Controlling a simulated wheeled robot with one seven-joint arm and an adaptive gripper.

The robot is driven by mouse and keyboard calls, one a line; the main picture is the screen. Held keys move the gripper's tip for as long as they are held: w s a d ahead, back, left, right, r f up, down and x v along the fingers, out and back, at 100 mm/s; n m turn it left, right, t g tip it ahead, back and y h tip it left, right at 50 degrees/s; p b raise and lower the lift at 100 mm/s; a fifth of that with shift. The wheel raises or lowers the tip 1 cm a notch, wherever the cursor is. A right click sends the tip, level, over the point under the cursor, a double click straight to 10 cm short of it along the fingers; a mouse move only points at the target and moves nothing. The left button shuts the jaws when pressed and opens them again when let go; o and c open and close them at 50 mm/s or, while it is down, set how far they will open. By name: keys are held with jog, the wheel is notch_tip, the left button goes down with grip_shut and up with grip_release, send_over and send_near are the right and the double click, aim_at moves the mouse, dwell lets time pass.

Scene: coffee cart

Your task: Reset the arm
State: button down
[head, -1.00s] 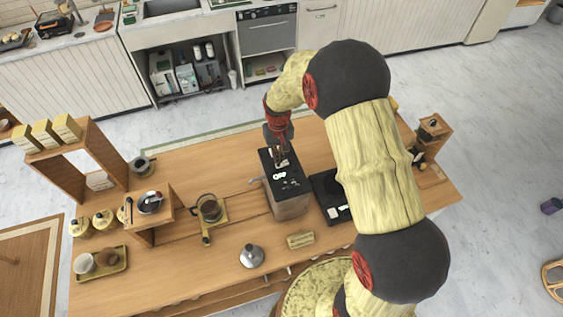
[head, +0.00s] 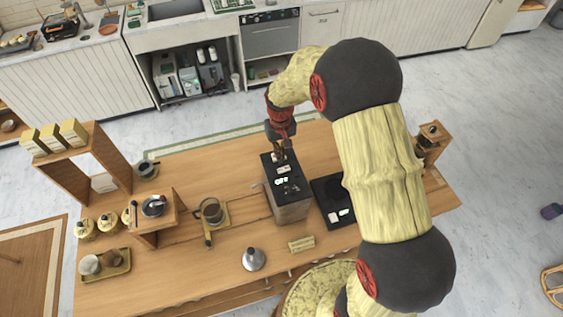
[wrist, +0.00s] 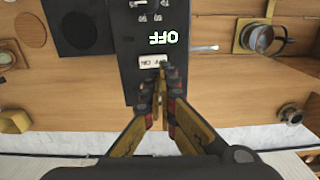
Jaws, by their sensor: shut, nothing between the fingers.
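My gripper (head: 279,157) is over the far end of a black-topped box-shaped machine (head: 293,209) in the middle of the wooden cart. In the wrist view my gripper (wrist: 161,68) is shut and empty, with both fingertips together. The machine also shows there as a black panel (wrist: 125,72) with a lit display (wrist: 163,38) that reads OFF. The fingertips overlap the edge of a small white ON/OFF switch (wrist: 153,61). I cannot tell whether they touch it. My arm reaches in from the right, bent above the cart.
A flat black scale (head: 328,190) lies right of the machine. A glass dripper on a stand (head: 213,212), a metal kettle (head: 254,259) and a small wooden block (head: 301,244) are nearby. A wooden shelf (head: 110,157) stands at the left, a grinder (head: 431,140) at the right.

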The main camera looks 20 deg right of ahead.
jog(key=s+r+b, duration=0.2)
jog(key=s+b, duration=0.3)
jog(key=s, duration=0.3)
jog(key=s+r+b, duration=0.3)
jog(key=s+b, duration=0.2)
jog(key=s, duration=0.4)
jog(key=s+f+t+b, duration=0.4)
jog(key=s+b, duration=0.6)
jog(key=b, duration=0.8)
jog(key=shift+s+t, duration=0.2)
jog(key=shift+t, duration=0.6)
